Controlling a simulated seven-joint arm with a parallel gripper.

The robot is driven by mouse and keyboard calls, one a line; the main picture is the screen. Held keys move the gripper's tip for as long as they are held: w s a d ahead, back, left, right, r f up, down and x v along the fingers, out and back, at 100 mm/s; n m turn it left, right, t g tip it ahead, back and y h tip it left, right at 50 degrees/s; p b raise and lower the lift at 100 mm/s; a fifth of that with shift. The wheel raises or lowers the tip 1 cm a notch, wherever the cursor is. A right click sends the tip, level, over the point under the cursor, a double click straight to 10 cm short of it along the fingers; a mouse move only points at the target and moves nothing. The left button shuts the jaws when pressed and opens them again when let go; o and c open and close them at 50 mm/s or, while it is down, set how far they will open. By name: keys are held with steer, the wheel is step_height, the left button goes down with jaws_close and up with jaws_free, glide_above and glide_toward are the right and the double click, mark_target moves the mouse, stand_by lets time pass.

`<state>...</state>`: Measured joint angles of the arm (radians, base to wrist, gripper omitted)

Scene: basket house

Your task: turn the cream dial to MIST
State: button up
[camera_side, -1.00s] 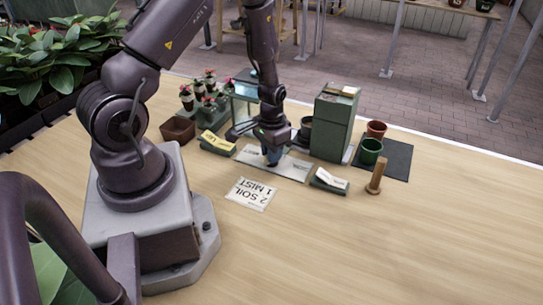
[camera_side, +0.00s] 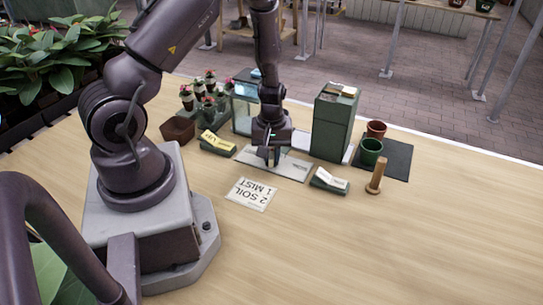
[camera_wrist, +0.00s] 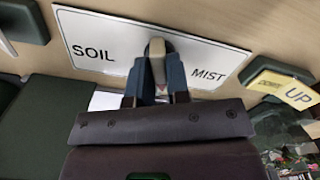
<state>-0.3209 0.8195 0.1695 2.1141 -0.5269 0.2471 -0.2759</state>
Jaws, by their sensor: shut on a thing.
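The cream dial (camera_wrist: 157,47) shows between my fingers in the wrist view, on a white plate (camera_wrist: 107,60) lettered SOIL at left and MIST at right. Its long shape lies roughly up and down in that picture, between the two words. My gripper (camera_wrist: 158,82) is shut on the dial, one dark blue finger on each side. In the side view my gripper (camera_side: 272,158) points down at the plate (camera_side: 292,170) and hides most of the dial.
A card (camera_side: 251,194) reading "2 SOIL 1 MIST" lies in front of the plate. A yellow UP sign (camera_side: 217,142) stands left, a green cabinet (camera_side: 334,125) behind right.

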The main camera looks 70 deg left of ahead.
steer(key=shift+n, duration=0.5)
steer(key=n, duration=0.6)
steer(key=o, duration=1.4)
steer(key=shift+o, duration=0.2)
steer(key=shift+r, duration=3.5)
